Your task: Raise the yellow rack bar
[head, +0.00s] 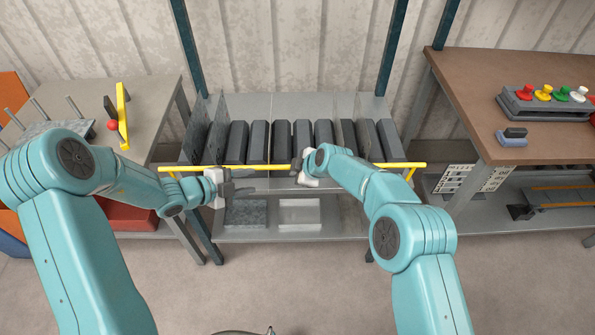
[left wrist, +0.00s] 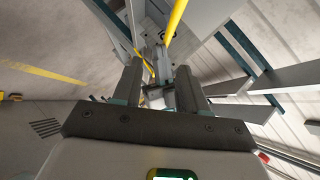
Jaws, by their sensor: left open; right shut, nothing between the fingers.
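The yellow rack bar (head: 265,167) runs level across the front of the rack in the head view, with its ends bent back toward the frame. Part of it shows at the top of the left wrist view (left wrist: 175,20). My left gripper (head: 248,182) is open, just below and in front of the bar's left half. In the left wrist view its two fingers (left wrist: 161,85) have no bar clearly between them. My right gripper (head: 297,171) is shut and empty at the bar near its middle. My right wrist hides part of the bar, and I cannot tell whether that gripper touches it.
Several dark grey blocks (head: 283,140) stand in the rack behind the bar, between clear dividers. A lower shelf (head: 330,222) holds a pale tray (head: 300,212). A grey table (head: 152,95) stands left and a brown-topped bench (head: 480,90) right.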

